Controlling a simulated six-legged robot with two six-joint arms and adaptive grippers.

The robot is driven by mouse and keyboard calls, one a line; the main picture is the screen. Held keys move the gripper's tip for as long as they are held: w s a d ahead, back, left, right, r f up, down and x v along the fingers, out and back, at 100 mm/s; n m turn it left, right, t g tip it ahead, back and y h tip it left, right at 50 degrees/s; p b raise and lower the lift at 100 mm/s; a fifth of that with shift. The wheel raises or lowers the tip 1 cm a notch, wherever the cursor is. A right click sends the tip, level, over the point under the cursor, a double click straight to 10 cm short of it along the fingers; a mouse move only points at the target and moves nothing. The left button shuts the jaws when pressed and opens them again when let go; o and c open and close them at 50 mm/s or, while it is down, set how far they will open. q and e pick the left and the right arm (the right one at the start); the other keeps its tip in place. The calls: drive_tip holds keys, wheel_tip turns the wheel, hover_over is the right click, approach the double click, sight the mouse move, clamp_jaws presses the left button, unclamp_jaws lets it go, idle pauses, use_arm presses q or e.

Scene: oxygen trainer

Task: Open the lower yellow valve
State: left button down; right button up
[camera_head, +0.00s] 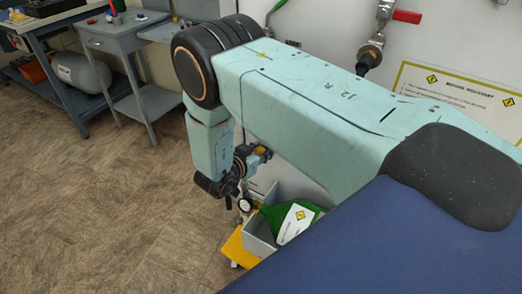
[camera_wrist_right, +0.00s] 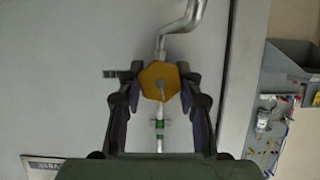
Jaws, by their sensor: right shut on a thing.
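The yellow valve (camera_wrist_right: 152,76) is a rounded, many-sided knob on a thin pipe line on a grey panel in the right wrist view. My right gripper (camera_wrist_right: 160,84) is shut on it, with one finger on each side of the knob. In the head view my right gripper (camera_head: 252,158) is small and partly hidden by my arm. A yellow piece (camera_head: 262,153) shows at its fingers, and it looks like the same knob. My left gripper is not in view.
A green bottle with a white label (camera_head: 297,221) lies in a grey bin (camera_head: 258,243) below the gripper, near a yellow block (camera_head: 237,250). A red-handled valve (camera_head: 406,16) and a sign (camera_head: 455,92) are on the wall panel. Open floor (camera_head: 90,210) lies to the left.

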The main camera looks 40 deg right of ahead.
drive_tip(key=shift+n+g, duration=0.4)
drive_tip(key=shift+n, duration=0.1)
drive_tip(key=o, duration=1.2)
drive_tip(key=shift+v, duration=3.75)
